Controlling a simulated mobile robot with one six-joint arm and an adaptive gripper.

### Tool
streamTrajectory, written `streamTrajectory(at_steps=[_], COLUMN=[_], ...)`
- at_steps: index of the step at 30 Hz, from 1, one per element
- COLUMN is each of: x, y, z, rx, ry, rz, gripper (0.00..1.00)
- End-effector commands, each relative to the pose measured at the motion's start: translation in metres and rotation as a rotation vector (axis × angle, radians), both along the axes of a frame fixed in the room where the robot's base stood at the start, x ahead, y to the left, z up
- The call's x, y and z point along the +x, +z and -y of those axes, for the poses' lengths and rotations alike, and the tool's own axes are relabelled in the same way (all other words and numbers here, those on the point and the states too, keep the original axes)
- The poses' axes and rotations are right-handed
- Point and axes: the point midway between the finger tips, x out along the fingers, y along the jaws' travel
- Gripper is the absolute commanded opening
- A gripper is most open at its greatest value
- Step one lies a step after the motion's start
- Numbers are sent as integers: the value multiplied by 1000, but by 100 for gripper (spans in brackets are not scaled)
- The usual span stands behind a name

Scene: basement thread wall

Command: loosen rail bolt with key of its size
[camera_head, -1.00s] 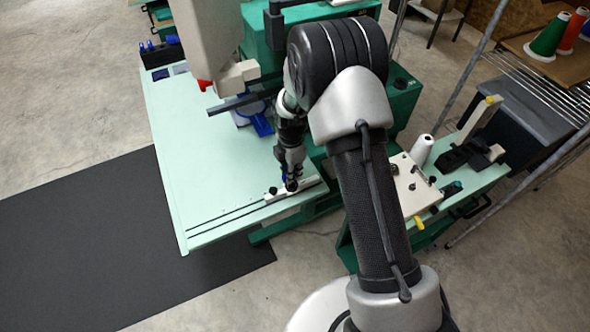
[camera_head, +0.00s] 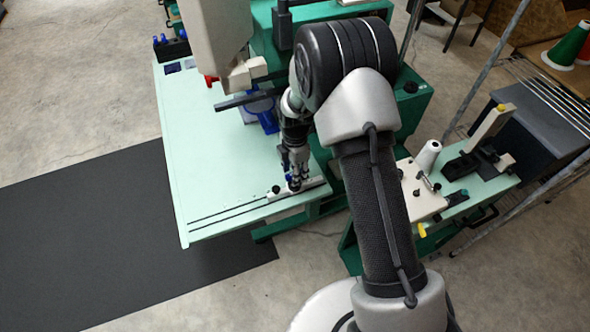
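My gripper (camera_head: 295,184) points down over the right front part of the pale green machine table (camera_head: 205,150). Its fingers are at the white rail block (camera_head: 312,187), close above its middle. A small dark knob-like bolt (camera_head: 276,189) shows at the block's left end, just left of the fingers. A small blue piece shows between or beside the fingers; I cannot tell whether it is a key held in them. The fingers are too small and dark to tell if they are open or shut. The bolt under the fingers, if any, is hidden.
A dark holder with blue-handled items (camera_head: 172,47) stands at the table's far left corner. The beige machine head (camera_head: 215,40) and a blue part (camera_head: 262,112) rise behind my gripper. A side stand with a white thread cone (camera_head: 428,155) is to the right. The table's left half is clear.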

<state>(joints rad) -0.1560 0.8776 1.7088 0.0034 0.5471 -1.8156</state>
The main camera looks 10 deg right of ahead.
Motion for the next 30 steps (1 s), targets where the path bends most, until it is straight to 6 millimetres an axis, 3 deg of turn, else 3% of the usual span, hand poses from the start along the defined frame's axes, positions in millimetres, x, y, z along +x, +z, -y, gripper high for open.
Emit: streamTrajectory(at_steps=[8, 21, 30], x=[1, 0, -1], y=[6, 91, 119], z=[0, 0, 0], rx=[1, 1, 0], ry=[0, 0, 0], rz=[2, 4, 1], gripper=[40, 40, 40])
